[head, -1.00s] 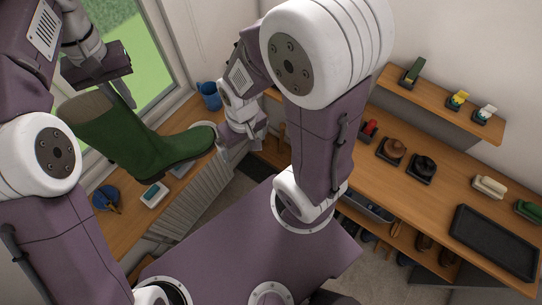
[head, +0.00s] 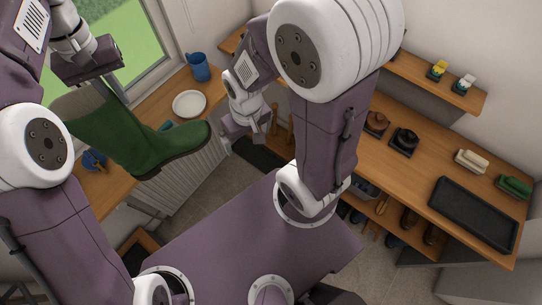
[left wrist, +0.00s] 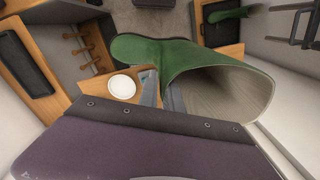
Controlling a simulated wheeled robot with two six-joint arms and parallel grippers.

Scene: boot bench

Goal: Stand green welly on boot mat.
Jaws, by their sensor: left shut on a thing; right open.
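The green welly (head: 110,127) hangs in the air at the left of the head view, its shaft leaning left and its toe pointing right. My left gripper (head: 112,88) is shut on its shaft near the top. In the left wrist view the welly (left wrist: 195,62) shows its open top facing right, with the gripper fingers (left wrist: 165,98) at the shaft wall. A black rimmed tray, seemingly the boot mat (head: 472,215), lies bare on the wooden bench at right, well away from the welly. My right gripper (head: 240,132) is open and empty, just right of the welly's toe.
A white plate (head: 189,104) and blue jug (head: 199,67) stand on the windowsill counter, beyond the welly. Brushes (head: 471,161) and shoe-polish-like items (head: 404,140) line the bench behind the tray. Boots (head: 409,218) sit on the shelf below. Floor shows between counter and bench.

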